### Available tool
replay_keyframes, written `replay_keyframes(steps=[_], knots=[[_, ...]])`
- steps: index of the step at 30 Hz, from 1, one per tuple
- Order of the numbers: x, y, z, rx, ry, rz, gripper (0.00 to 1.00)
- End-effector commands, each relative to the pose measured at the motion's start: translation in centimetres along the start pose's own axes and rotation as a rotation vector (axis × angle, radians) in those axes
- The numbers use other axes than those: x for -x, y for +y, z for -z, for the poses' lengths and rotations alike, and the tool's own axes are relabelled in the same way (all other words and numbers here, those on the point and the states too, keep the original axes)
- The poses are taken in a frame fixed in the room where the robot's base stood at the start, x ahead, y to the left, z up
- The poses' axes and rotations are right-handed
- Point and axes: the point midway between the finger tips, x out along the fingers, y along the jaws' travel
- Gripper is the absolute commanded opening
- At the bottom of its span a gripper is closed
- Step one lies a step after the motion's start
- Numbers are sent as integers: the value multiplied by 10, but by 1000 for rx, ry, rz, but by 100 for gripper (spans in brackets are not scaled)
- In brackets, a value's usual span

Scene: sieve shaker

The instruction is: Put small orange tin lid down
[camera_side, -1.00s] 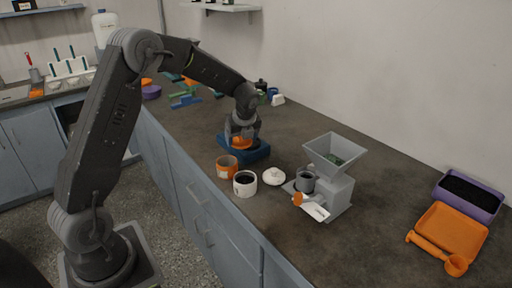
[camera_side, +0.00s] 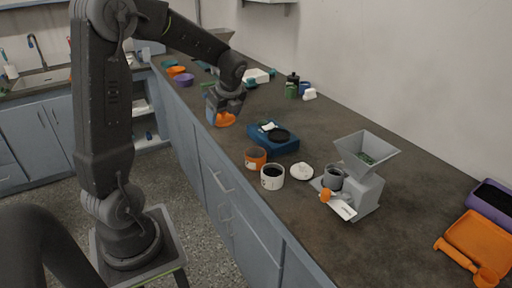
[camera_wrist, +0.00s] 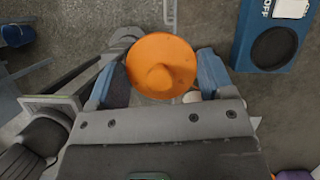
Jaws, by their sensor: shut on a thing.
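My gripper (camera_side: 224,114) is shut on the small orange tin lid (camera_side: 225,120), near the front edge of the counter, to the left of the blue shaker. The wrist view shows the round lid (camera_wrist: 161,66) with its raised centre between the blue fingertips of my gripper (camera_wrist: 160,80). I cannot tell whether the lid touches the counter. The orange tin (camera_side: 255,158) stands open in front of the blue shaker (camera_side: 276,146), with a white label on it. The shaker shows a black round plate on top, with nothing on it, also visible in the wrist view (camera_wrist: 245,30).
An open white jar (camera_side: 272,177) with dark contents stands beside the orange tin, and a white lid (camera_side: 302,172) lies to its right. A grey hopper device (camera_side: 362,180) stands farther right. Colored items are at the back. Bare counter lies behind the shaker.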

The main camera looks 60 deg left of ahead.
Motion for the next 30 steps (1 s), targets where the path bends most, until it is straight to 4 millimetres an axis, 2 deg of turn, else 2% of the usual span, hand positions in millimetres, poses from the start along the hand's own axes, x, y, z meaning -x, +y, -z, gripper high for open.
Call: replay_keyframes(steps=[1,6,12,19,27,30], knots=[[-4,-9,12,-10,2,-1,52],[-14,-36,46,-9,1,0,52],[-24,-60,76,-6,0,1,52],[-30,-68,87,-2,0,0,52],[-62,-68,101,-4,1,0,52],[-65,-68,102,-2,1,4,52]])
